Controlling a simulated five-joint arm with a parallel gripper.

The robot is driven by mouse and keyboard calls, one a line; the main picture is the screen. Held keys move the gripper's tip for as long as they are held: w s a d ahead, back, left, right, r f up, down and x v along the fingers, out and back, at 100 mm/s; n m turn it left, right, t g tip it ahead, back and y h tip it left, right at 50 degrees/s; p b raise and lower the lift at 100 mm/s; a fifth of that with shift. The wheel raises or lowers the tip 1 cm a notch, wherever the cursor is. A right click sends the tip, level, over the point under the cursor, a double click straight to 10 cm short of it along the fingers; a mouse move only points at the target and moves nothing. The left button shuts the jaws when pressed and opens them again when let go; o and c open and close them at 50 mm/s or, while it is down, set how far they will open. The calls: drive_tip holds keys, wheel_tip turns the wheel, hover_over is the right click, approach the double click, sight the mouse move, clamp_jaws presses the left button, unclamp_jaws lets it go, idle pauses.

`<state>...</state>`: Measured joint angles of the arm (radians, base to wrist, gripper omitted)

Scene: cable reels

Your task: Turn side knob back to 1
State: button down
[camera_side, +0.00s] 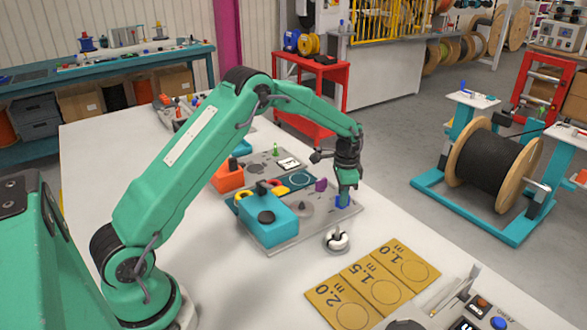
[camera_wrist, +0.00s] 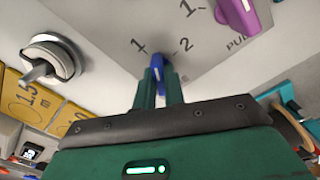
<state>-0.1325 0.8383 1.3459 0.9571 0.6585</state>
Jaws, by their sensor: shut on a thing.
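The side knob (camera_wrist: 157,61) is blue and sits on a grey panel (camera_wrist: 210,55) printed with a 1 and a 2. In the wrist view the 1 is to its upper left and the 2 to its upper right. Its visible tip lies between the two numbers; I cannot tell its exact setting. My gripper (camera_wrist: 159,82) is shut on the knob, one green finger on each side, hiding its lower part. In the side view the blue knob (camera_side: 342,202) shows just under my gripper (camera_side: 347,190), at the right end of the panel.
A purple knob (camera_wrist: 238,14) stands on the same panel. A white round piece with a grey lever (camera_wrist: 48,62) stands on the table beside it. Yellow length cards (camera_side: 372,285) lie in front. A teal block (camera_side: 268,218) and orange block (camera_side: 228,177) are left of my gripper.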

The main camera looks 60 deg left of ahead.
idle(0.4)
drive_tip(key=n, duration=0.6)
idle(0.3)
drive_tip(key=c, duration=1.5)
unclamp_jaws()
drive_tip(key=shift+r, duration=3.5)
